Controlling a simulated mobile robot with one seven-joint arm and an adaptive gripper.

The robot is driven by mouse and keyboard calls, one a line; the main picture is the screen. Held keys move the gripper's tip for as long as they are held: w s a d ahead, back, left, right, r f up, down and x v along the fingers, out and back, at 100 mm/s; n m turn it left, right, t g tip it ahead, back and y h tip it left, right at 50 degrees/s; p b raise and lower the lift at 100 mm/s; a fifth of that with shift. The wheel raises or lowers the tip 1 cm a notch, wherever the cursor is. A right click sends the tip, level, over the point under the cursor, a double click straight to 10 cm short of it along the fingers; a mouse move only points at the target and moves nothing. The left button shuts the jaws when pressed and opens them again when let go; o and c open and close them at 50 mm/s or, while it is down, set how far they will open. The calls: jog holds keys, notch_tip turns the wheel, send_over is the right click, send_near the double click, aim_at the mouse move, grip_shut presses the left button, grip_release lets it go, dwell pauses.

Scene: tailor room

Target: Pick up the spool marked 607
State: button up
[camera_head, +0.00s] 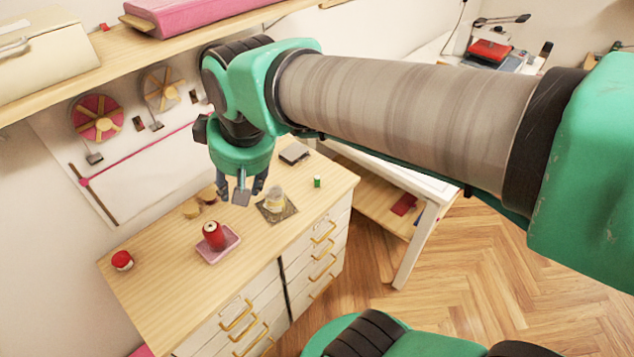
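No number 607 is legible on any spool from here. A red spool (214,236) stands upright on a pink square tray (232,249) on the wooden cabinet top. A cream spool-like item (275,199) sits on a dark square mat (287,213) to its right. A small green item (317,181) stands farther right. My gripper (241,190) points down above the cabinet top, behind the red spool and left of the cream item. Its dark fingers look spread apart. A grey flat piece shows between them; I cannot tell whether it belongs to the gripper.
A dark flat box (294,154) lies at the back right. A shelf (110,65) overhangs the cabinet. The cabinet's front left top is clear.

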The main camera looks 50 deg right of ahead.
jog(key=w+d+f+g, duration=0.2)
jog(key=w+d+f, duration=0.2)
jog(key=w+d, duration=0.55)
jog(key=n+g, duration=0.2)
jog(key=g, duration=0.1)
send_over(316, 177)
notch_tip(316, 177, down, 23)
jog(key=shift+r+y, duration=0.1)
jog(key=shift+y, duration=0.2)
jog(key=shift+d+f+b, duration=0.1)
jog(key=shift+f+b, duration=0.75)
jog(key=shift+f, duration=3.45)
